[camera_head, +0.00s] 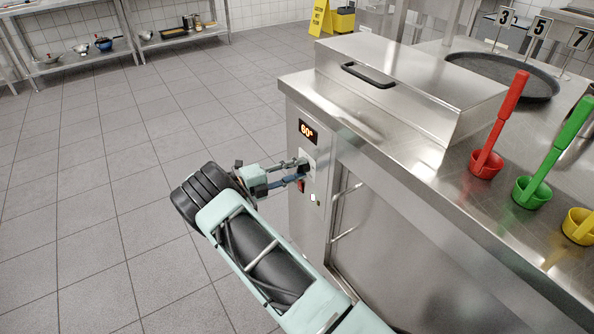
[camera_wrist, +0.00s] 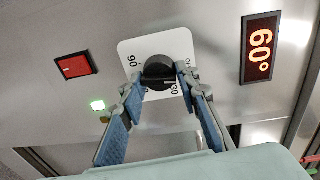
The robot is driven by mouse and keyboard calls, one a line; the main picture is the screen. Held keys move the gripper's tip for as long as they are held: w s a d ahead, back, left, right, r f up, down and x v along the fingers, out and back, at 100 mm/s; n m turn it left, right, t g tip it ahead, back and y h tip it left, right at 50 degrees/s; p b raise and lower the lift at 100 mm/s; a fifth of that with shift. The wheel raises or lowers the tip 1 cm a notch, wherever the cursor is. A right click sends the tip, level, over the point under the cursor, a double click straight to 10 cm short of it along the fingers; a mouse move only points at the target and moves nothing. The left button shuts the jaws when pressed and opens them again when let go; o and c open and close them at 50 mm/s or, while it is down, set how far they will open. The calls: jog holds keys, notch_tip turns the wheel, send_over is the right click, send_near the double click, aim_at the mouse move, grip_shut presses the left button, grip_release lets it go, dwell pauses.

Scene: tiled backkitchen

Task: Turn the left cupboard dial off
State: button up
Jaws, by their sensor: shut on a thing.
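The cupboard dial is a black round knob (camera_wrist: 160,68) on a white plate (camera_wrist: 131,50) in the wrist view. The plate carries 90, 30 and a partly hidden mark that looks like OFF. My gripper (camera_wrist: 162,84) has a finger on each side of the knob and is shut on it. The fingers hide part of the knob and plate, and I cannot tell exactly where the knob points. The display (camera_head: 308,131) above reads 60°.
A red switch (camera_wrist: 76,66) and a lit indicator (camera_wrist: 97,105) sit close to the dial. A vertical handle (camera_head: 346,205) is on the cupboard's side. The counter above holds red (camera_head: 487,164), green (camera_head: 532,192) and yellow (camera_head: 578,226) cups. The floor at left is clear.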

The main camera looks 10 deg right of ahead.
jog(key=shift+n, duration=0.8)
jog(key=o, duration=1.2)
jog(key=shift+c, duration=0.2)
jog(key=f+v, duration=0.1)
jog(key=v, duration=1.1)
jog(key=shift+r, duration=0.4)
